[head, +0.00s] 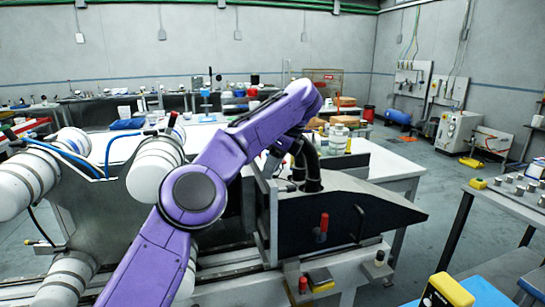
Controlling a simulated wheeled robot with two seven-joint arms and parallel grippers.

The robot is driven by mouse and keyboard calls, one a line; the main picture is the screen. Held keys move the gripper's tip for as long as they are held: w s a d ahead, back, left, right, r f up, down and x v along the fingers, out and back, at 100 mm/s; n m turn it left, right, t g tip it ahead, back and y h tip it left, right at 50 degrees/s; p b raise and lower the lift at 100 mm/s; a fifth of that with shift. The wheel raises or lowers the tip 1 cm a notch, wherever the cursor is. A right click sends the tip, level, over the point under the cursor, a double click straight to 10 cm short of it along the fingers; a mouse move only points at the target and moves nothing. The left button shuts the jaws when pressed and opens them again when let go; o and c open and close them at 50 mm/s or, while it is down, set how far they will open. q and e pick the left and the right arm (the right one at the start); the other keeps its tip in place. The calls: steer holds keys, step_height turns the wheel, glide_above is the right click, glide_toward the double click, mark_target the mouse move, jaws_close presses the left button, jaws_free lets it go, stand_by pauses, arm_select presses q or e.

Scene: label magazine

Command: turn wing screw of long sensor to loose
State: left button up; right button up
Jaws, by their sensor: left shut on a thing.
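My left arm, purple, reaches from the bottom up to the right, and its black gripper (308,184) points down at the dark machine (370,212) in the middle. The gripper is shut on a small part there. By its place this is the wing screw, but the fingers and wrist hide it. I cannot make out the long sensor or which way the screw is turned. My right gripper is not in view.
A red-topped knob (323,224) stands on the machine's near side. A red button (303,285) and a black knob (379,258) are on the front frame. A table with a yellow box (447,291) is at the lower right. Open floor lies between.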

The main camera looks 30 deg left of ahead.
arm_select(q)
steer(key=shift+w+n+g+p, duration=0.1)
steer(key=shift+n+g+p, duration=0.2)
steer(key=shift+n+p, duration=0.45)
steer(key=o, duration=1.1)
steer(key=shift+c, duration=0.2)
steer(key=shift+r, duration=0.1)
